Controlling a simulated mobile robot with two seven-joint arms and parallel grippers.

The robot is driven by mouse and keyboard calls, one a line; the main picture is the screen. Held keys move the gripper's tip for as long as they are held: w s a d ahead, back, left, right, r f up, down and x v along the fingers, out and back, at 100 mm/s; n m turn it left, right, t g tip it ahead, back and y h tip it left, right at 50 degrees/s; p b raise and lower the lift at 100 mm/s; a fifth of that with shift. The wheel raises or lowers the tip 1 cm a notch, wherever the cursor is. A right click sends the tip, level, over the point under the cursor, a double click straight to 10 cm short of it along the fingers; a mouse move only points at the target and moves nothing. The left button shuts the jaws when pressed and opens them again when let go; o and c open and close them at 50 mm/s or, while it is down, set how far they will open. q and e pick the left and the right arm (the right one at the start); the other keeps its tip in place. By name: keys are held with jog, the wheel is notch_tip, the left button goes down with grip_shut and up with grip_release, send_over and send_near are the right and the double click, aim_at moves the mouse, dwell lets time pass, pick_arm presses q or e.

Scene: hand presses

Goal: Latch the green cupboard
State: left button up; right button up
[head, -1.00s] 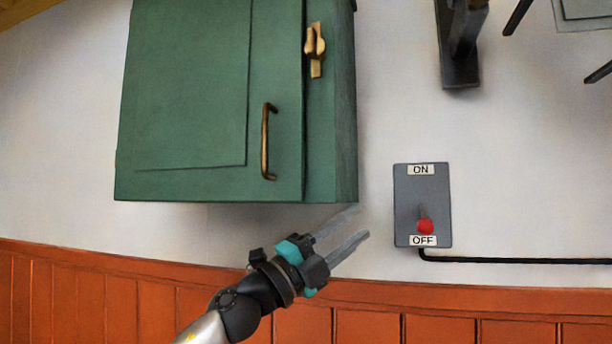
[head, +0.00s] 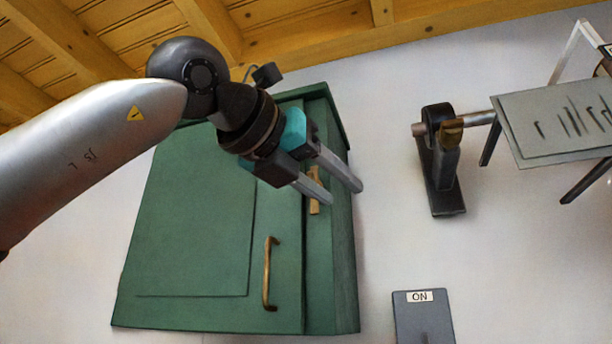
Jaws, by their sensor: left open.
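The green cupboard (head: 195,240) hangs on the white wall, with its door flush against the front as far as I can see. A brass pull handle (head: 267,274) is on the door's right part. The brass latch (head: 314,192) is on the strip right of the door; its upper part is hidden behind my left gripper. My left gripper (head: 343,190) is in front of the cupboard's upper right, its fingers apart and empty, pointing down and right across the latch. I cannot tell whether it touches the latch. My right gripper is not in view.
A grey switch plate (head: 408,320) marked ON is on the wall at the lower right. A dark bracket (head: 442,180) with a bar and a grey panel (head: 555,120) stick out at the upper right. Wooden ceiling beams (head: 330,35) run above. The wall between cupboard and bracket is clear.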

pick_arm(q)
jog(key=s+a+r+n+t+y, duration=0.3)
jog(key=s+a+r+t+y, duration=0.15)
jog(key=a+r, duration=0.3)
jog(key=p+x, duration=0.6)
jog(key=x, duration=0.8)
jog(key=shift+w+a+f, duration=0.25)
jog(key=shift+w+f, duration=0.3)
jog(key=shift+f, duration=0.2)
jog(key=shift+y, duration=0.25)
grip_shut()
